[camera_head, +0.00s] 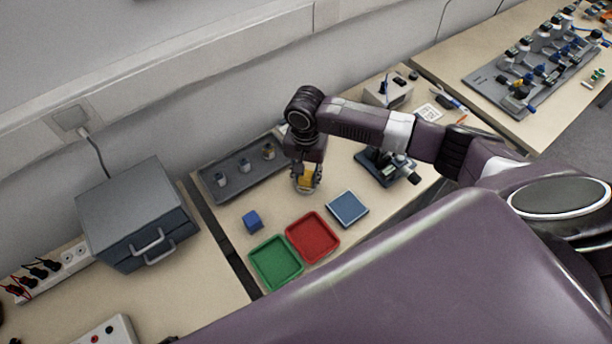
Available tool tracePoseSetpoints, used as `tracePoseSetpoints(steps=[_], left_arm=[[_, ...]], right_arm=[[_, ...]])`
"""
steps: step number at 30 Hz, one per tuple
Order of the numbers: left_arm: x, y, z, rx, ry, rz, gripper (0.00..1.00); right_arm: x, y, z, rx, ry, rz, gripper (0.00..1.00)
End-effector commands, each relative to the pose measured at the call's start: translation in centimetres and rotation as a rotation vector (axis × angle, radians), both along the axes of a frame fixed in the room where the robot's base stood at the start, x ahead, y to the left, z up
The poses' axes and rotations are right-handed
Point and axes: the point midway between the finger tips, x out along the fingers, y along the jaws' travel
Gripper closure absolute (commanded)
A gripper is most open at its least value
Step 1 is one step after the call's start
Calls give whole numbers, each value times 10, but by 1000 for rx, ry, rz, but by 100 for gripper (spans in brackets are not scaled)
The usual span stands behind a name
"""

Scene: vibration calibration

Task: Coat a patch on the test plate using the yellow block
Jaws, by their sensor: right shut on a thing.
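My right gripper (306,185) points down over the middle of the table and is shut on the yellow block (306,179). The fingers partly hide the block, and I cannot tell whether it touches the table. A flat blue square with a pale rim (347,208), possibly the test plate, lies to the right of and nearer than the gripper. The gripper is apart from it in the picture. My left gripper is not in view.
A red tray (312,237) and a green tray (275,262) lie in front. A blue block (253,220) sits left of them. A grey tray (236,192) with small containers is behind. A microscope-like device (388,166) stands right. A grey case (137,215) stands left.

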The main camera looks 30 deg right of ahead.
Motion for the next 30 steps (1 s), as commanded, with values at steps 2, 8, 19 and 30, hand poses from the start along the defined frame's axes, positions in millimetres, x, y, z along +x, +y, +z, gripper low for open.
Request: tracePoseSetpoints(steps=[2, 8, 19, 30], left_arm=[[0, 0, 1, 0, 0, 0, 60], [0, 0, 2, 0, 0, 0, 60], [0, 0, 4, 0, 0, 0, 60], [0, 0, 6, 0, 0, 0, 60]], right_arm=[[-1, 0, -2, -1, 4, 0, 90], [-2, 0, -2, 0, 4, 0, 90], [-2, 0, -3, 0, 6, 0, 90], [-3, 0, -4, 0, 7, 1, 90]])
